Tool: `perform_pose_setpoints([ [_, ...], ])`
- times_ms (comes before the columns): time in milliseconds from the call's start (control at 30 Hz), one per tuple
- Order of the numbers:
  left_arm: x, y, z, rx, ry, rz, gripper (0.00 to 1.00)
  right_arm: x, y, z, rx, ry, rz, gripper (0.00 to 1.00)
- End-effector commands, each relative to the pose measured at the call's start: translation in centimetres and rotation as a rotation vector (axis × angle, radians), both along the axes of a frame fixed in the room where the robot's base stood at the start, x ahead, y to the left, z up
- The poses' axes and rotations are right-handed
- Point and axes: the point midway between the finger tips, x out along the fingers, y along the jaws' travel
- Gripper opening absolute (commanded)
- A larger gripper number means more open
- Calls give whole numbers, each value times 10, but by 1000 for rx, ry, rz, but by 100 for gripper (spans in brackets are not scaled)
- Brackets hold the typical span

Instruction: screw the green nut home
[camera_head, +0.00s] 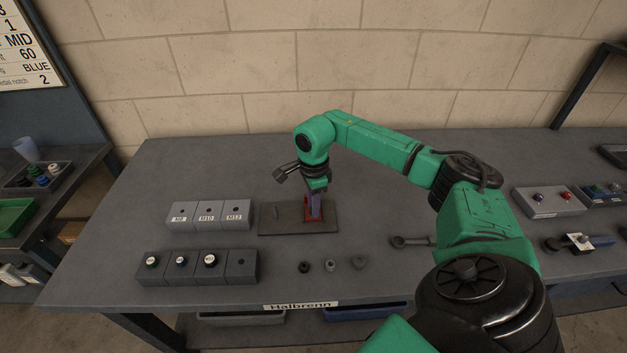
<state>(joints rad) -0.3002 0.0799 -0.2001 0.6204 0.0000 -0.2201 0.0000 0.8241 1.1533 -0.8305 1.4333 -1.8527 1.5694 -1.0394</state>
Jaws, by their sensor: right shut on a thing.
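My right gripper (315,205) points down over the dark plate (270,228) near the middle of the bench. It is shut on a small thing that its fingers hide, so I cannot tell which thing. A red part (309,227) shows low at the fingertips, at the plate. I cannot make out a green nut there. My left gripper is out of view.
Blocks marked M8, M10 and M12 (209,225) stand behind the front row. A short peg (276,212) stands on the plate's left. Three small nut-like parts (331,265) lie in front, with a wrench (410,242) to their right. The bench's back left is clear.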

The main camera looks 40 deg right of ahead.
Motion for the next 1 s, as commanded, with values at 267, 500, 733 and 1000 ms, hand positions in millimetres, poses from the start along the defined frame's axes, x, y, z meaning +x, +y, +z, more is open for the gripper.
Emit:
perform_pose_setpoints([
  [267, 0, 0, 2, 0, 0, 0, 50, -1, 0, 0, 1, 3, -74, 0],
  [500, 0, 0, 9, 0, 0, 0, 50, -1, 1, -1, 1, 4, -445, 0],
  [733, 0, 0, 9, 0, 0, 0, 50, -1, 0, -2, 0, 3, -455, 0],
  [1000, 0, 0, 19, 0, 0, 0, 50, -1, 0, -2, -2, 4, -873, 0],
])
